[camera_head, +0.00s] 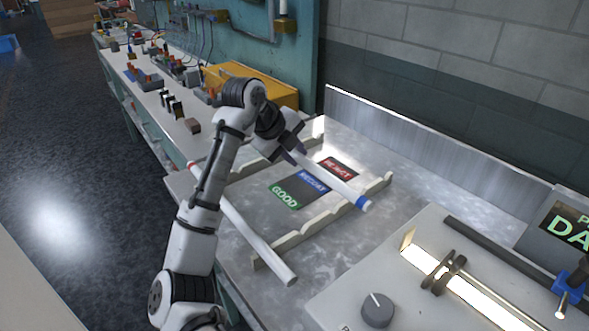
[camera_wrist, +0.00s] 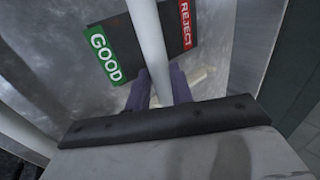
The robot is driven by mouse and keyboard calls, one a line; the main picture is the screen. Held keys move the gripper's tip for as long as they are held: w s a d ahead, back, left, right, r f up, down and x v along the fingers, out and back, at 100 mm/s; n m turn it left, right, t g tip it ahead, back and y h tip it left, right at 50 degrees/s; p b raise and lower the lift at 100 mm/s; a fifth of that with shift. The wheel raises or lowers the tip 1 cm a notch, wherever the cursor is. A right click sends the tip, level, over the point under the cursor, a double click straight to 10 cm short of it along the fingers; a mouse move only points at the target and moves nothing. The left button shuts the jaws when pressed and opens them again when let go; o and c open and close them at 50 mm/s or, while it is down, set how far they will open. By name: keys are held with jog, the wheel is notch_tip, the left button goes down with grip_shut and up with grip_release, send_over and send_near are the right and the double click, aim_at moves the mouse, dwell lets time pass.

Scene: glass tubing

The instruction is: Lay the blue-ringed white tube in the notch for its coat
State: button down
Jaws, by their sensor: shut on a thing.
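The white tube (camera_head: 330,181) has a blue ring (camera_head: 362,202) near its lower right end. My gripper (camera_head: 294,150) is shut on it near the other end. In the wrist view, the tube (camera_wrist: 150,45) runs out from between my purple fingers (camera_wrist: 160,90), covering the middle label between GOOD (camera_wrist: 104,54) and REJECT (camera_wrist: 186,22). In the head view, it slants over the rack, past the RECOAT label (camera_head: 312,182), and its ringed end reaches across the near notched rail (camera_head: 325,222). I cannot tell whether it touches a notch.
A red-ringed white tube (camera_head: 250,235) lies across the rack's left side, beside the GOOD label (camera_head: 285,197). The far rail (camera_head: 245,169) is partly behind my arm. A grey box with a knob (camera_head: 377,310) and bright strip stands at lower right. A metal backsplash (camera_head: 430,140) borders the bench.

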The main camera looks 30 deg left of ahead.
notch_tip(320, 180, down, 6)
jog(key=shift+r+p, duration=0.25)
jog(key=shift+p, duration=0.15)
jog(key=shift+f+b, duration=0.4)
jog(key=shift+f, duration=0.1)
jog(key=c, duration=1.2)
grip_release()
jog(key=shift+c, duration=0.2)
jog(key=shift+r+p, duration=0.5)
jog(key=shift+r, duration=0.1)
jog(key=b+v, duration=0.3)
jog(key=v, duration=0.8)
jog(key=shift+s+r, duration=0.2)
jog(key=shift+r, duration=0.1)
